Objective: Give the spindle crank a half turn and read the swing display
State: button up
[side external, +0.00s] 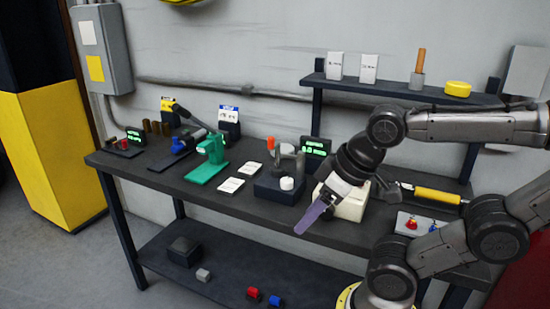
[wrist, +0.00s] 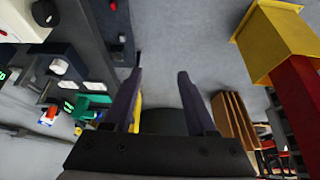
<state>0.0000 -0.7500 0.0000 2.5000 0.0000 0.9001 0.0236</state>
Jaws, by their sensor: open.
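My gripper (side external: 316,213) is in the air over the front of the dark bench, near its middle, with purple fingers pointing down and left. In the wrist view its two fingers (wrist: 160,74) stand apart with nothing between them. A blue fixture with a grey cylinder (side external: 181,146) sits on a dark plate at the bench's left. A dark lever (side external: 180,109) rises beside it; I cannot tell whether this is the spindle crank. A small display with green digits (side external: 134,135) stands at the far left. Another display (side external: 315,146) stands mid-bench. Neither reading is legible, and I cannot tell which shows the swing.
A green fixture (side external: 208,160), white cards (side external: 230,185) and a dark block with a white knob (side external: 287,184) stand between my gripper and the blue fixture. A shelf (side external: 400,91) rises behind. Small blocks lie on the lower shelf (side external: 220,268).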

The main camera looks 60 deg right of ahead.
jog(key=d+r+m+g+h, duration=0.3)
jog(key=d+r+m+h, duration=0.1)
jog(key=d+m, duration=0.5)
jog(key=w+d+r+m+g+h, duration=0.35)
jog(key=w+d+m, duration=0.2)
jog(key=w, duration=0.25)
jog(key=w+d+r+m+g+h, duration=0.2)
jog(key=w+d+m+g+h, duration=0.1)
jog(key=w+d+m+h, duration=0.3)
jog(key=w+f+m+h, duration=0.2)
jog(key=w+m, duration=0.1)
jog(key=w, duration=0.4)
jog(key=n+h, duration=0.2)
jog(key=n, duration=0.1)
send_near(278, 145)
jog(key=shift+g, duration=0.35)
jog(key=x, duration=0.3)
jog(key=r+x, duration=0.1)
jog(key=x, duration=0.2)
jog(key=r+x, duration=0.1)
jog(key=x, duration=0.2)
jog(key=shift+d+r, duration=0.1)
jog(key=shift+d, duration=0.25)
